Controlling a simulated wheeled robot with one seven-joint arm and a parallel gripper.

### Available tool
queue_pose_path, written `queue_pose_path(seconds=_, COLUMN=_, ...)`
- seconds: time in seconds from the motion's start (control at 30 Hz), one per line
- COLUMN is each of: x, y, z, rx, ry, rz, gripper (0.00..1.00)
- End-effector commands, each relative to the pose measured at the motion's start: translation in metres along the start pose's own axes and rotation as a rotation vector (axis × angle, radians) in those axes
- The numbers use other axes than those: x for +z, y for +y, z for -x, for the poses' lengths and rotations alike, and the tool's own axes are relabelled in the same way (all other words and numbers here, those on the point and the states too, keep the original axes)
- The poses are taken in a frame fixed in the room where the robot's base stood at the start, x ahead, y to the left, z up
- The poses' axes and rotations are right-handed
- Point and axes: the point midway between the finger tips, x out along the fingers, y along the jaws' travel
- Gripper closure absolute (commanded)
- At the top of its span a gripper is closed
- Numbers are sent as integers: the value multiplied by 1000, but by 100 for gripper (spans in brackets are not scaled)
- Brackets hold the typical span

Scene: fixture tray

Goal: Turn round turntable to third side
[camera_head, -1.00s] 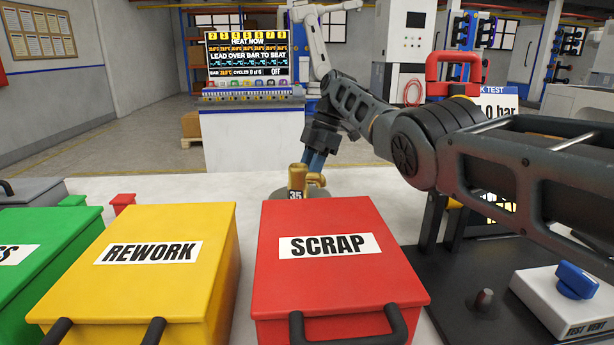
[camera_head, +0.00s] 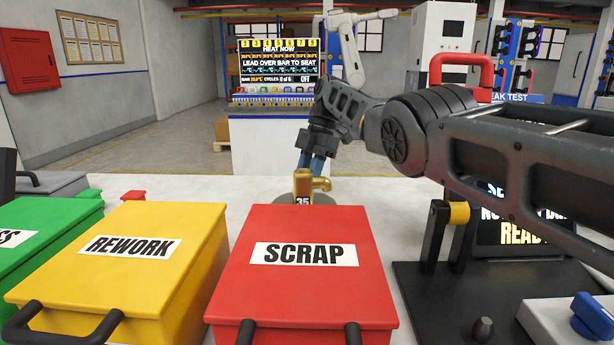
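The round turntable (camera_head: 279,199) is a grey disc on the white worktop, mostly hidden behind the red SCRAP box (camera_head: 305,222). A brass tap-like part (camera_head: 304,184) stands upright on it, with a bent arm on its right side. A tag reading 35 (camera_head: 302,200) shows at its foot. My gripper (camera_head: 311,168), with blue fingers, points down just above and behind the brass part. At this size I cannot tell whether the fingers are apart or touch anything.
A yellow REWORK box (camera_head: 160,225) and a green box (camera_head: 40,245) stand left of the red box. A leak-test stand (camera_head: 470,290) with a blue knob (camera_head: 592,318) is at right. Bare worktop (camera_head: 390,195) shows behind the red box.

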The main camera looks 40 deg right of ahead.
Motion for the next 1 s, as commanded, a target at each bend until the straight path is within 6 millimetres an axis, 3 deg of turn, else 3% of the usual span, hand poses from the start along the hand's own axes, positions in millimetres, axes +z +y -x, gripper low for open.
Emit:
queue_pose_path(seconds=0.43, x=0, y=0, z=0, rx=0, ry=0, rz=2, gripper=100)
queue_pose_path(seconds=0.47, x=0, y=0, z=0, rx=0, ry=0, rz=2, gripper=69)
queue_pose_path(seconds=0.5, x=0, y=0, z=0, rx=0, ry=0, rz=2, gripper=65)
queue_pose_path(seconds=0.7, x=0, y=0, z=0, rx=0, ry=0, rz=2, gripper=46)
queue_pose_path(seconds=1.0, x=-1, y=0, z=1, rx=0, ry=0, rz=2, gripper=45)
